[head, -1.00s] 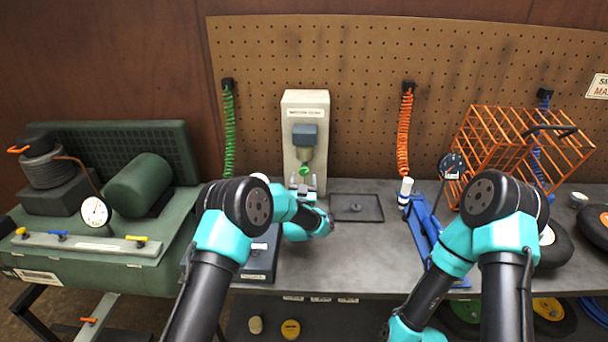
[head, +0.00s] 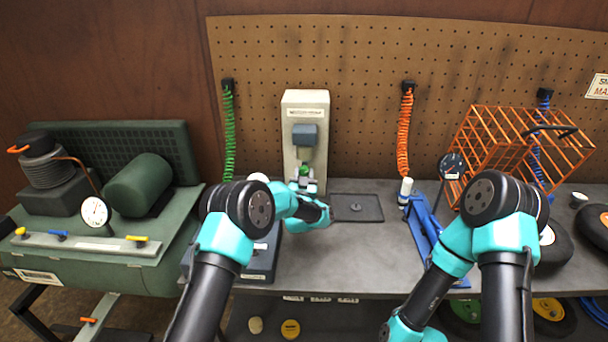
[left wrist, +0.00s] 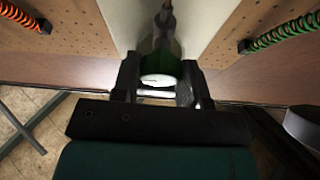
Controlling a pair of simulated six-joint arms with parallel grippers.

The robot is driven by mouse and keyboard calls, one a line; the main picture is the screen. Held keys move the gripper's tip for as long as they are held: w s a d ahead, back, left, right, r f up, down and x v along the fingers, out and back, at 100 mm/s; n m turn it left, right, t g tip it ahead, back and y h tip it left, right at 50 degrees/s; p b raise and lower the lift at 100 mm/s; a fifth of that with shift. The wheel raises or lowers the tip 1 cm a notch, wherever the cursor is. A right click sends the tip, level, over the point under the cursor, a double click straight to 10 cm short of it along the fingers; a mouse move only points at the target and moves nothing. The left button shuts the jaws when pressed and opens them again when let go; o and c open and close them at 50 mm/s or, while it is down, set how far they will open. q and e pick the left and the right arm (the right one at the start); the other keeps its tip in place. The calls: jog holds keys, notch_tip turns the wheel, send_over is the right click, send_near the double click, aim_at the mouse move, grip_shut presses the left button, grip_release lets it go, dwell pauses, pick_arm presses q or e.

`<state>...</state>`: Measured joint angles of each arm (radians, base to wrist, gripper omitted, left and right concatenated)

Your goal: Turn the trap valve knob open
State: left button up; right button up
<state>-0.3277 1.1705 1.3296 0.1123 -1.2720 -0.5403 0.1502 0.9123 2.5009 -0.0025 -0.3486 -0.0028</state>
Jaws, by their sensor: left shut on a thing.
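The trap unit is a beige upright block (head: 321,103) against the pegboard, with a grey-blue box (head: 304,135) and a clear bowl under it. The green trap valve knob (head: 304,171) is at the bottom of the bowl. My left gripper (head: 306,184) reaches the knob from below and is shut on it. In the left wrist view the green knob (left wrist: 160,70) with its pale end face sits between the two dark fingers (left wrist: 160,88). The right arm shows at the right, but its gripper is out of view.
A black tray (head: 357,208) lies on the bench right of the trap unit. A blue jack (head: 425,222) and an orange wire cage (head: 520,150) stand further right. A green compressor (head: 100,195) is at the left. An orange coiled hose (head: 404,135) hangs on the pegboard.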

pick_arm(q)
jog(key=shift+c, duration=1)
jog(key=shift+n, duration=0.4)
jog(key=n+y, duration=0.1)
jog(key=n, duration=0.1)
jog(key=n+y, duration=0.2)
jog(key=n, duration=0.1)
jog(key=shift+n+y, duration=0.3)
jog(key=o, duration=0.9)
jog(key=shift+s+f, duration=0.1)
jog(key=shift+s, duration=0.05)
